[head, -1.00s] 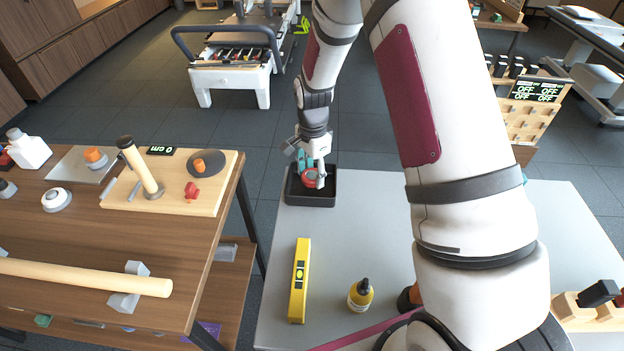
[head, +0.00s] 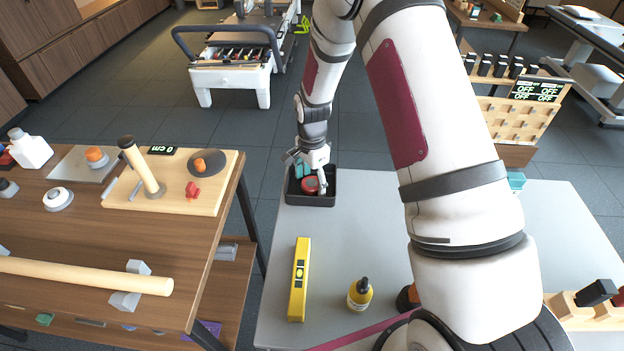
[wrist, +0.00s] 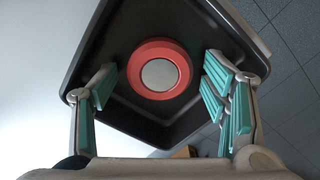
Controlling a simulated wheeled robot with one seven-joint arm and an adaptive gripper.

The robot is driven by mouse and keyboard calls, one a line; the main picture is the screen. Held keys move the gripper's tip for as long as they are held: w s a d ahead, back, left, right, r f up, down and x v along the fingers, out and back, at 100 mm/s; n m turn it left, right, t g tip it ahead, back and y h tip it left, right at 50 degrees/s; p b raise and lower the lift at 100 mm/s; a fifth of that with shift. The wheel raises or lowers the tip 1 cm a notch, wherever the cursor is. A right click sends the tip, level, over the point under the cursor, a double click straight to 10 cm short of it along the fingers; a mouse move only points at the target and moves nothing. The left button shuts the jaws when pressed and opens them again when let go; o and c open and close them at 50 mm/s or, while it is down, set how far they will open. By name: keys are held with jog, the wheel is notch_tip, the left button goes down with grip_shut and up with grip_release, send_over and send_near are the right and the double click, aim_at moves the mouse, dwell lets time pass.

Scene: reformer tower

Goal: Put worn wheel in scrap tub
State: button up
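The worn wheel (wrist: 160,70) is a red ring with a grey centre. It lies inside the black scrap tub (wrist: 150,128), and in the head view the wheel (head: 310,186) shows low in the tub (head: 318,201) at the far left corner of the grey table. My gripper (head: 312,179) reaches down into the tub over the wheel. In the wrist view my gripper (wrist: 164,76) is open, its teal-padded fingers spread to both sides of the wheel with gaps between pads and wheel.
A yellow level (head: 299,280) and a yellow bottle (head: 360,294) stand on the grey table (head: 270,325) nearer me. A wooden bench (head: 215,238) with several parts is at the left. My arm hides part of the table's middle.

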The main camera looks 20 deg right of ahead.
notch_tip(320, 180, up, 12)
notch_tip(320, 180, up, 9)
jog(key=n+t, duration=0.1)
jog(key=n, duration=0.2)
send_over(312, 182)
jog(key=s, duration=0.4)
jog(key=s+r+n+t, duration=0.1)
jog(key=s+r+n, duration=0.3)
jog(key=s+r, duration=0.45)
jog(key=s+r+n+t, duration=0.1)
jog(key=s+n, duration=0.3)
jog(key=s, duration=0.5)
jog(key=s+r+n+t, duration=0.1)
jog(key=s+r+n, duration=0.2)
jog(key=s, duration=0.5)
jog(key=shift+s+r+n+t, duration=0.35)
jog(key=shift+r+n+t, duration=0.05)
jog(key=shift+n, duration=0.1)
